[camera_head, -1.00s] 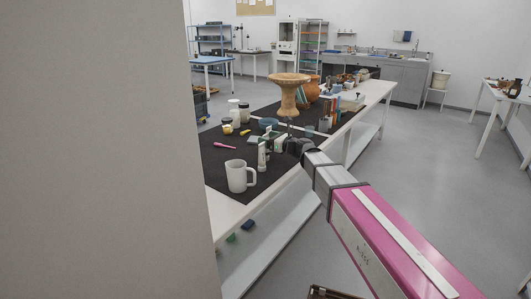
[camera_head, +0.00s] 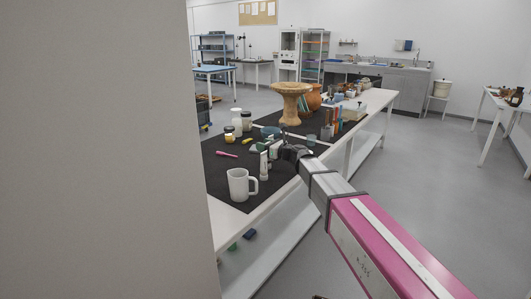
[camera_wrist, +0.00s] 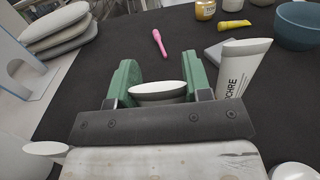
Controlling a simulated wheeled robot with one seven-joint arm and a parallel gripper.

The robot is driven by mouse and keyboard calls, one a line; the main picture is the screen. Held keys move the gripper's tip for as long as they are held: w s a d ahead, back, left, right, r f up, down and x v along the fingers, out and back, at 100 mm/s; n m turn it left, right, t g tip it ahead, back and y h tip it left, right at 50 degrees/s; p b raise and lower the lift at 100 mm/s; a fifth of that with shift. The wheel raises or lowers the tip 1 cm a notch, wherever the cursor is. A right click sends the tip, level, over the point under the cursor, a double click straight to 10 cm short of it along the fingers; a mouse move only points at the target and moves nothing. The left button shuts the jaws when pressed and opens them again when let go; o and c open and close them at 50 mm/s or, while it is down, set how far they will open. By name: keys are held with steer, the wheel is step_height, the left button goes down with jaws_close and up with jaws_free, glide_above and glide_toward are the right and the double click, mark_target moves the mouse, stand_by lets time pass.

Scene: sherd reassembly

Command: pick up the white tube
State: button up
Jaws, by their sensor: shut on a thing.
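My gripper (camera_wrist: 158,85) has green fingers and is shut on a white tube (camera_wrist: 158,90), whose pale oval end shows between them. In the head view my gripper (camera_head: 280,151) is at the table's right edge, small and partly hidden by the things around it. I cannot tell whether the held tube is clear of the table. A white tube lettered OCHRE (camera_wrist: 243,72) stands just right of the fingers in the wrist view. Another white tube (camera_head: 264,166) stands upright nearer in the head view, behind the mug.
A white mug (camera_head: 239,185) stands at the near end of the black mat (camera_head: 222,172). A pink tool (camera_wrist: 159,42) lies ahead of the fingers. A blue bowl (camera_wrist: 299,25) and jars stand beyond. A pedestal dish (camera_head: 291,103) stands farther along the table.

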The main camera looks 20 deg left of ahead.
step_height(320, 180, up, 10)
steer(key=shift+f, duration=0.15)
stand_by(0.3)
steer(key=shift+w+d, duration=0.1)
